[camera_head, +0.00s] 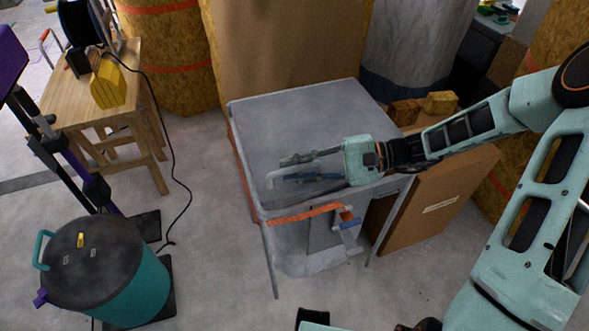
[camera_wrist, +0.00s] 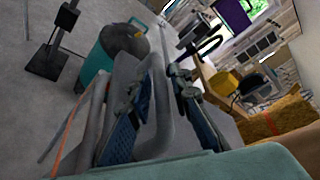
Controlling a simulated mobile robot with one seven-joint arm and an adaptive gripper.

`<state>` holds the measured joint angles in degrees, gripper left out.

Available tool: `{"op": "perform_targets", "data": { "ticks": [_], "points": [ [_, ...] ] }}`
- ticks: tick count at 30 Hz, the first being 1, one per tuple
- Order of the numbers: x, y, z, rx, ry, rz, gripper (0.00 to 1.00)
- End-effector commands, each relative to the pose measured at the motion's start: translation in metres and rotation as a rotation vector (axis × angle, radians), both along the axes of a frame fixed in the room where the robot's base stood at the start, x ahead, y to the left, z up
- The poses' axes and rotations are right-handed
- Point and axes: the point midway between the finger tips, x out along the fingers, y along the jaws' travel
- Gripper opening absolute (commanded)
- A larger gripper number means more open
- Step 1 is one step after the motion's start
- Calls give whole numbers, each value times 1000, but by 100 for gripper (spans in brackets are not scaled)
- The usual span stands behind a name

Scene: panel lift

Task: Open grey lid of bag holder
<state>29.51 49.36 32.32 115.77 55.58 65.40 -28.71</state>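The bag holder's grey lid (camera_head: 300,120) looks closed and lies flat on its metal frame. A pale grey handle (camera_head: 271,178) shows near the lid's front left, at my fingertips. My gripper (camera_head: 284,169) reaches in from the right, low over the front part of the lid. In the wrist view my gripper (camera_wrist: 165,75) has its two blue-padded fingers apart, with the grey handle bar (camera_wrist: 162,105) between them. I cannot tell whether either finger touches the bar. The gripper partly hides the lid's front in the head view.
An orange strap (camera_head: 305,214) runs round the frame. A teal bin (camera_head: 135,290) stands front left, and a wooden table (camera_head: 130,95) back left. A large brown box (camera_head: 285,45) stands close behind the lid. A brown panel (camera_head: 435,205) leans at right.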

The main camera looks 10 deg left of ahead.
Motion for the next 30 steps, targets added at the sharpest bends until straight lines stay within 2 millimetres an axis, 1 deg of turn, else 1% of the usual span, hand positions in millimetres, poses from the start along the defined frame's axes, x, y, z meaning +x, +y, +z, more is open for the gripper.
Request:
{"op": "perform_targets", "data": {
  "ticks": [7,12,24,30],
  "points": [
    [0,1,0,0,0,0,19],
    [0,0,0,0,0,-1,0],
    [0,0,1,-1,1,-1,0],
    [1,-4,10,-11,15,-2,0]
  ]
}}
